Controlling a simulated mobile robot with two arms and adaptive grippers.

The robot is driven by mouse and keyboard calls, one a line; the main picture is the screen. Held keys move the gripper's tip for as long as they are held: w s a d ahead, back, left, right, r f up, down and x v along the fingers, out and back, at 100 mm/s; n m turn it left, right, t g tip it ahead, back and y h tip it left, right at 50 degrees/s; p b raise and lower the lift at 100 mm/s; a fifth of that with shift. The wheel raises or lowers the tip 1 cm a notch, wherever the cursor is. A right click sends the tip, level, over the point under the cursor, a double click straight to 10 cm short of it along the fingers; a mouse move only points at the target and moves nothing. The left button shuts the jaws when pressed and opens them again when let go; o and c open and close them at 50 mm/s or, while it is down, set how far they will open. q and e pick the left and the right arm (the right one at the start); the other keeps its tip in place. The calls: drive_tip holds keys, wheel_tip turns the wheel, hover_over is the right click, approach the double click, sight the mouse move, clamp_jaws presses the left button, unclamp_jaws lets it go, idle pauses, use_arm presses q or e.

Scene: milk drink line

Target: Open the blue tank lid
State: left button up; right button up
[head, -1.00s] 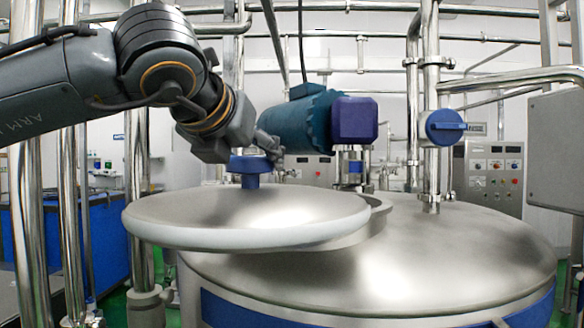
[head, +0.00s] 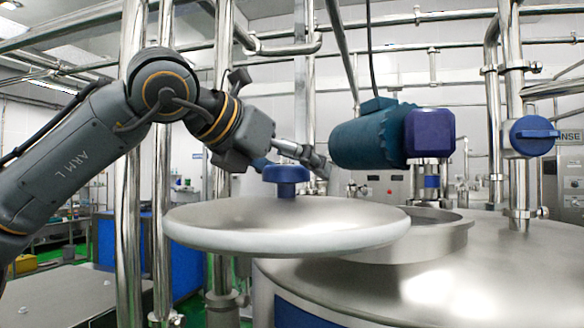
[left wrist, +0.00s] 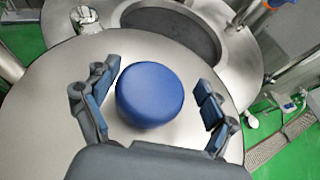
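The tank lid (head: 230,215) is a round metal disc with a pale rim and a blue knob (head: 286,174) on top. It sits level and off to the left of the tank's raised metal collar (head: 445,236), which it partly overlaps in the head view. In the left wrist view, the dark round opening (left wrist: 172,27) shows beyond the lid (left wrist: 70,75). My left gripper (head: 290,160) is at the knob. Its fingers are spread on either side of the knob (left wrist: 149,95), with gaps visible. My right gripper is out of view.
A blue motor (head: 370,136) with a purple-blue end housing stands just behind the lid. Steel pipes (head: 133,190) rise behind my left arm. A blue-handled valve (head: 530,136) is at the right. The tank top (head: 480,275) is bare at the front right.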

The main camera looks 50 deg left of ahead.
use_arm(q)
drive_tip(key=shift+r, duration=0.1)
drive_tip(key=v, duration=1.2)
drive_tip(key=shift+d, duration=0.1)
